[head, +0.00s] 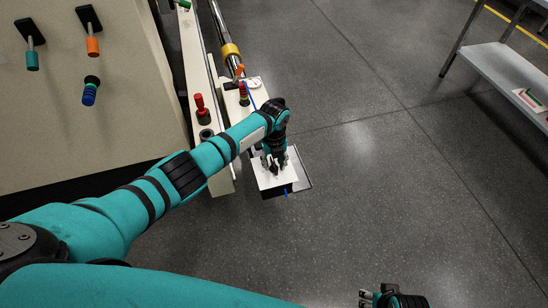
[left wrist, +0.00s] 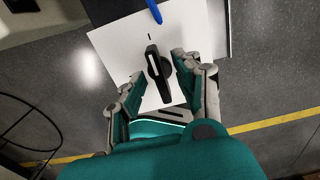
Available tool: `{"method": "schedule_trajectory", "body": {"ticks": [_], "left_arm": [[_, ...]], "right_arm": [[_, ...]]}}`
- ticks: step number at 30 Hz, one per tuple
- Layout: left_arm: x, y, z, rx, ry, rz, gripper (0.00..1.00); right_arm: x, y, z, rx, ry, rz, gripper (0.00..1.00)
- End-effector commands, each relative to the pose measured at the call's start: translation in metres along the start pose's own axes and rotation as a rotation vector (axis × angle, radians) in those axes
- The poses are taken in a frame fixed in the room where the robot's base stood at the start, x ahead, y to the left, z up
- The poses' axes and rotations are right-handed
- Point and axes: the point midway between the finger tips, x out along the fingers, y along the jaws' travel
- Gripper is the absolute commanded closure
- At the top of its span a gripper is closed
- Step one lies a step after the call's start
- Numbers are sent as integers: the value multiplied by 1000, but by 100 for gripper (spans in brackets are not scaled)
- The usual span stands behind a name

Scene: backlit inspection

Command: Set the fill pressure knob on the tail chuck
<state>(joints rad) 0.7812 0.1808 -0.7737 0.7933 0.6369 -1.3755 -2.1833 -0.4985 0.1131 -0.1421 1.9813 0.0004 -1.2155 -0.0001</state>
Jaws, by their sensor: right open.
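The black knob with a pale pointer line (left wrist: 158,74) stands on a white plate (left wrist: 112,42), which has a short black mark just above the knob in the left wrist view. The plate also shows in the head view (head: 290,180) at the end of a long pale machine rail. My left gripper (head: 275,163) is over the plate. In the left wrist view its fingers (left wrist: 155,76) are apart, one on each side of the knob; I cannot tell whether they touch it. My right gripper (head: 367,298) is open and empty at the bottom edge of the head view.
Beside the plate run a metal tube with a yellow ring (head: 230,50) and a red knob (head: 201,105). A beige panel with several coloured handles (head: 130,85) stands left. A grey shelf (head: 500,75) is at right. The floor between is clear.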

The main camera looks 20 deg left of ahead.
Motion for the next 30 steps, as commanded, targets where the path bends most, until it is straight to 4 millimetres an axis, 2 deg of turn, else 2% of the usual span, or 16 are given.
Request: {"method": "schedule_trajectory", "body": {"ticks": [5, 12, 18, 23, 30], "left_arm": [[-21, 0, 1, 1, -3, -4, 66], [-74, 0, 2, 1, -5, -3, 66], [-106, 0, 1, 1, -4, -2, 66], [-117, 0, 0, 0, -1, -1, 66], [-119, 0, 0, 0, 0, 0, 66]], "right_arm": [[0, -1, 2, 2, -3, -2, 52], [0, -1, 3, 3, -5, -3, 52], [1, -2, 3, 3, -5, -3, 52], [1, -2, 3, 3, -6, -3, 52], [1, -2, 3, 3, -5, -3, 52]]}}
